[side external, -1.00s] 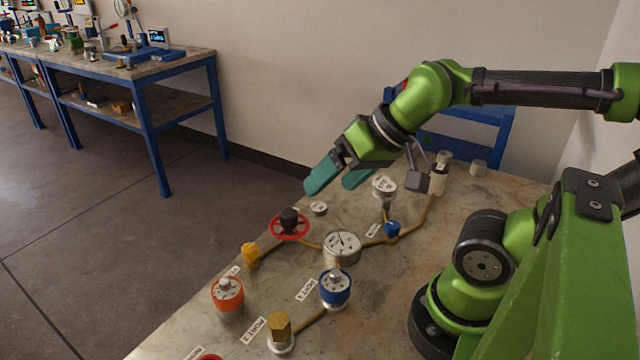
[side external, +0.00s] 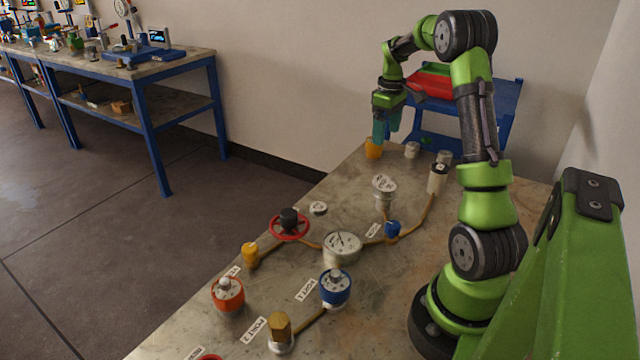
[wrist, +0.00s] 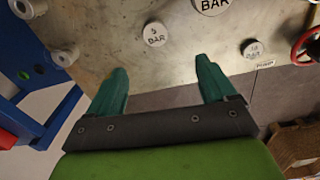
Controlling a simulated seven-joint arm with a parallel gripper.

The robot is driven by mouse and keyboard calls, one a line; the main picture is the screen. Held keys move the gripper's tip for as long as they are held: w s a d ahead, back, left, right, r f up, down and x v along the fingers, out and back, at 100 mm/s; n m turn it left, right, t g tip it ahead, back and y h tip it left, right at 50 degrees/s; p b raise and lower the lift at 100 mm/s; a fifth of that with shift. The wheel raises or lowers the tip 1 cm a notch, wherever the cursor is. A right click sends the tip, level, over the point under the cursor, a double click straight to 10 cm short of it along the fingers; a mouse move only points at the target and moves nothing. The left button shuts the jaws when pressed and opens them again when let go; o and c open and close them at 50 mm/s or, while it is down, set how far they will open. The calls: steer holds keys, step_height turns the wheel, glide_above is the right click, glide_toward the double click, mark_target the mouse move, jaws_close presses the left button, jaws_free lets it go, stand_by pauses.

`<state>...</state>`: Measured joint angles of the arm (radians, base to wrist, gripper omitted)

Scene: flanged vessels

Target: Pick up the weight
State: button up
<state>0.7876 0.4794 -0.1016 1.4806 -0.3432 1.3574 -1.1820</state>
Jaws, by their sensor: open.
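My gripper (side external: 385,130) hangs with its teal fingers pointing down near the far end of the bench. In the wrist view its two fingers (wrist: 161,72) are spread with nothing visible between them. A small weight-like disc marked 5 BAR (wrist: 155,34) lies beyond the fingertips. A second labelled disc (wrist: 253,50) is to its right, also on the bench in the side view (side external: 318,208). A larger BAR disc (wrist: 212,4) is cut by the top edge. I cannot tell which piece is the weight. A short silver cylinder (side external: 411,150) stands right of the fingers.
A yellow piece (side external: 373,149) stands just below the fingers. A blue cart with a red tray (side external: 432,84) is behind the bench end. A red handwheel (side external: 290,224), gauge (side external: 342,245) and brown pipes occupy the bench middle.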

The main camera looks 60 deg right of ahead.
steer(key=f+n, duration=0.1)
steer(key=f, duration=0.2)
steer(key=f+n, duration=0.1)
steer(key=f, duration=0.6)
steer(key=shift+w+d+n, duration=0.2)
steer(key=shift+d+n, duration=0.2)
steer(key=shift+d+f, duration=0.2)
steer(key=shift+f, duration=1.2)
steer(key=shift+d+f, duration=0.15)
steer(key=shift+f, duration=1.2)
steer(key=shift+r, duration=0.1)
steer(key=c, duration=1.2)
